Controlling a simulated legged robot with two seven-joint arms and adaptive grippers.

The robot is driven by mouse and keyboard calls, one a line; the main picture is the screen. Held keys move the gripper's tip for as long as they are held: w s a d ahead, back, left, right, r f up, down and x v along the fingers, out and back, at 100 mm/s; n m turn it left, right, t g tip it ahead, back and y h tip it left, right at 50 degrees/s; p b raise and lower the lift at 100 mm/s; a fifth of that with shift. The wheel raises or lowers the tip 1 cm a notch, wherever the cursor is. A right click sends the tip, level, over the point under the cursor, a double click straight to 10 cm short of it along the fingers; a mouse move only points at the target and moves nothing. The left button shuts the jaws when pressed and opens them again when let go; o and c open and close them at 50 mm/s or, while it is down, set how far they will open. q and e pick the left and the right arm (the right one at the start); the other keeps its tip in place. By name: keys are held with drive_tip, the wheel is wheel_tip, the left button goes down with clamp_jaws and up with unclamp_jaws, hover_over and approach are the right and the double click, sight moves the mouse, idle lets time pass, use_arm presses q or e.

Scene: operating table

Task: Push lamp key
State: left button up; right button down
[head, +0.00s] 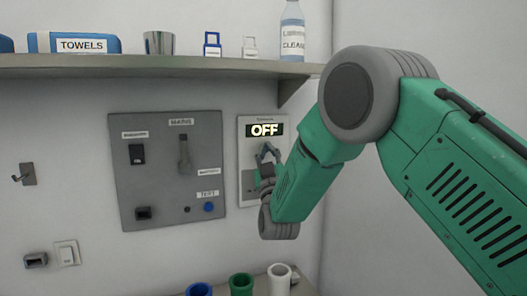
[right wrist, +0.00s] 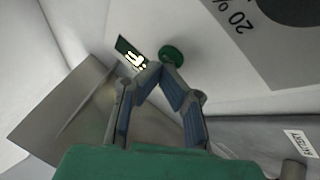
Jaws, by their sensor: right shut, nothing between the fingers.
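A narrow wall panel (head: 249,140) carries a dark display (head: 264,130) that reads OFF in lit letters, under the shelf. My right gripper (head: 266,149) is in front of this panel, just below the display, with its fingers shut and empty. In the right wrist view the fingertips (right wrist: 158,70) meet close to a green round button (right wrist: 173,55). A lit display (right wrist: 131,54) is beside that button. I cannot tell whether the fingertips touch the button. The gripper hides part of the panel in the head view. My left gripper is out of view.
A grey switch panel (head: 150,185) is on the wall left of the gripper. The shelf (head: 140,66) above holds towels (head: 85,44), a metal cup (head: 159,43) and a bottle (head: 292,35). Coloured cylinders, one green (head: 241,284), stand below. A hook (head: 24,174) is at left.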

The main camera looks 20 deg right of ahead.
drive_tip(key=shift+s, duration=0.3)
drive_tip(key=shift+s+d, duration=0.2)
drive_tip(key=shift+d+f, duration=0.1)
drive_tip(key=shift+d, duration=0.25)
drive_tip(key=shift+s, duration=0.1)
drive_tip(key=s, duration=0.4)
drive_tip(key=s+b, duration=0.1)
drive_tip(key=s, duration=0.1)
drive_tip(key=shift+a, duration=0.3)
